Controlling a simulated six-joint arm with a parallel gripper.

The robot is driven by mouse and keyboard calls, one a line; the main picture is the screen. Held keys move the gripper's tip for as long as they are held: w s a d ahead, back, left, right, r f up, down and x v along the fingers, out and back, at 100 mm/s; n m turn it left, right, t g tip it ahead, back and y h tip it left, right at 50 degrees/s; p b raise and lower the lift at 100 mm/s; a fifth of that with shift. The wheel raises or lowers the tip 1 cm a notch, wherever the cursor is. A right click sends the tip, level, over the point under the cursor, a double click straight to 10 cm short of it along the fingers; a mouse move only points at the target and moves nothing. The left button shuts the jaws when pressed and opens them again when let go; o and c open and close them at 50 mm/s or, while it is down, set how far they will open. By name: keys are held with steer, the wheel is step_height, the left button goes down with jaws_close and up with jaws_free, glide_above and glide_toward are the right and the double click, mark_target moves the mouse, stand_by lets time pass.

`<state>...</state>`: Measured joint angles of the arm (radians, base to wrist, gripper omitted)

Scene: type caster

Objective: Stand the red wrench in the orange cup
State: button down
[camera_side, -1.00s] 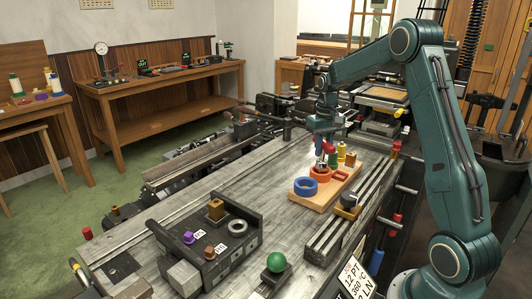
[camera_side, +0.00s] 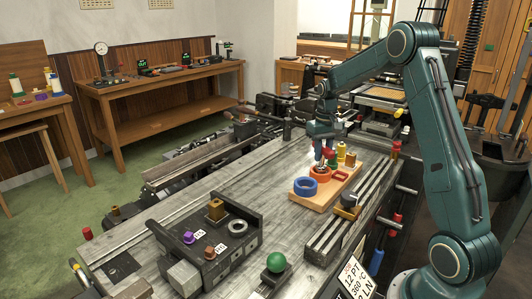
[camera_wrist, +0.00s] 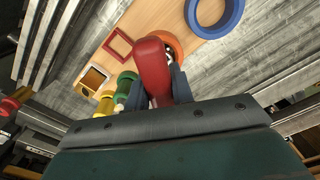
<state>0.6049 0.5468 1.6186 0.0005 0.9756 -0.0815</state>
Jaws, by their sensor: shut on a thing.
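My gripper (camera_side: 323,148) is shut on the red wrench (camera_wrist: 152,70), whose thick red end fills the middle of the wrist view between the fingers. The wrench also shows small and red at the fingers in the side view (camera_side: 328,154). The orange cup (camera_side: 319,171) stands on a wooden board, directly below the gripper. In the wrist view, part of the cup's orange rim (camera_wrist: 172,42) shows behind the wrench. The wrench's lower end is hidden, so I cannot tell whether it is inside the cup.
The wooden board (camera_side: 312,203) also carries a blue ring (camera_side: 305,187), a red square frame (camera_side: 341,177), a green piece (camera_wrist: 125,83) and yellow pieces. A rail (camera_side: 335,232) runs along its right side. The grey tabletop (camera_side: 235,182) left of the board is clear.

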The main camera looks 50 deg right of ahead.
steer(key=shift+f, duration=0.2)
steer(key=c, duration=1.1)
jaws_free()
step_height(320, 180, up, 14)
steer(key=shift+f, duration=0.1)
